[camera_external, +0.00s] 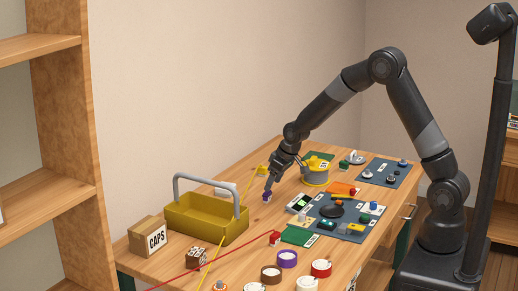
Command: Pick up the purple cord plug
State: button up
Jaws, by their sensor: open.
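A small purple piece, which looks like the purple cord plug (266,197), is near the table's back edge, to the right of the yellow tool carrier. My gripper (269,184) points down right over it, with the fingertips at or just above its top. The gripper is open. The picture is too small to show whether the fingers are around the plug or touch it. No purple cord can be made out.
The yellow carrier (207,219) with a grey handle stands left. A red plug (275,238) with a red cord and a yellow cord (222,242) cross the front. A grey-yellow reel (316,174) stands right of the gripper. Panels, tape rolls and a CAPS box (148,236) crowd the table (180,268).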

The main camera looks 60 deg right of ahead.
aim_at(267, 197)
jog(key=shift+a+x, duration=0.2)
jog(key=shift+x, duration=2.75)
jog(key=shift+w+r, duration=0.1)
jog(key=shift+w, duration=0.1)
jog(key=shift+c, duration=0.4)
jog(key=c, duration=1)
jog(key=shift+r, duration=0.15)
